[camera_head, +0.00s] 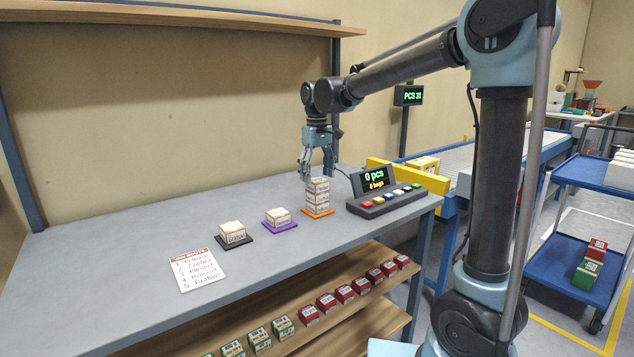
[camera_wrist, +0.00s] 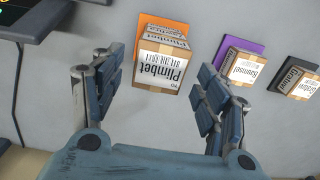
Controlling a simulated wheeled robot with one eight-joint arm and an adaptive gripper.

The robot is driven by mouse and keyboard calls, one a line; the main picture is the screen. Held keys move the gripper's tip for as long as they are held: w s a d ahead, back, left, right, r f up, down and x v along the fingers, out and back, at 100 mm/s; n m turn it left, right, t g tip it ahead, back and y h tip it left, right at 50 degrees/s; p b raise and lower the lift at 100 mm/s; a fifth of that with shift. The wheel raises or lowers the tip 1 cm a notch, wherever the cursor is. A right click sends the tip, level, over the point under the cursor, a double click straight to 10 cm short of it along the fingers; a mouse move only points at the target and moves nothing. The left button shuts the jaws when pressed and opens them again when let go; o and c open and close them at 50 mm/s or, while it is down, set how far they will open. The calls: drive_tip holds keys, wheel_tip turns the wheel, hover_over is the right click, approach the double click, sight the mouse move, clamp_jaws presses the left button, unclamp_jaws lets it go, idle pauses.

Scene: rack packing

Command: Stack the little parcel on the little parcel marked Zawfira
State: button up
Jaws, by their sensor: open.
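A stack of little white-and-tan parcels (camera_head: 318,197) stands upright on an orange mat (camera_head: 318,213). Another (camera_head: 232,231), looking like "Grativo", sits on a dark mat (camera_head: 248,237). My gripper (camera_head: 318,174) is open and empty, just above the stack. In the wrist view the top parcel shows between the spread fingers.
A button console with a display (camera_head: 384,195) stands right of the stack, close to it. A printed list (camera_head: 197,269) lies on the grey table (camera_head: 110,250) at the front. Red and green boxes (camera_head: 308,315) line the shelf below. The table's left side is clear.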

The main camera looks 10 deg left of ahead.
sight(317, 179)
wheel_tip(317, 179, up, 9)
drive_tip(key=s+d+f+m, duration=0.1)
drive_tip(key=d+f, duration=0.1)
drive_tip(key=d, duration=0.6)
drive_tip(key=s+d+f+m, duration=0.1)
drive_tip(key=s+d+m, duration=0.1)
drive_tip(key=d, duration=0.6)
drive_tip(key=s+d+f+m+t, duration=0.1)
drive_tip(key=s+d+f+m, duration=0.1)
drive_tip(key=s+d+f, duration=0.65)
drive_tip(key=s+d+f+m+t, duration=0.15)
drive_tip(key=s+d+f, duration=0.3)
drive_tip(key=d, duration=0.65)
drive_tip(key=s+d+f+m, duration=0.1)
drive_tip(key=s+d+f, duration=0.1)
drive_tip(key=f, duration=0.3)
drive_tip(key=s+d+f+m, duration=0.2)
drive_tip(key=s+d+f, duration=0.1)
drive_tip(key=s+f, duration=0.2)
drive_tip(key=shift+s+f, duration=0.15)
drive_tip(key=shift+f, duration=0.35)
drive_tip(key=shift+a, duration=0.15)
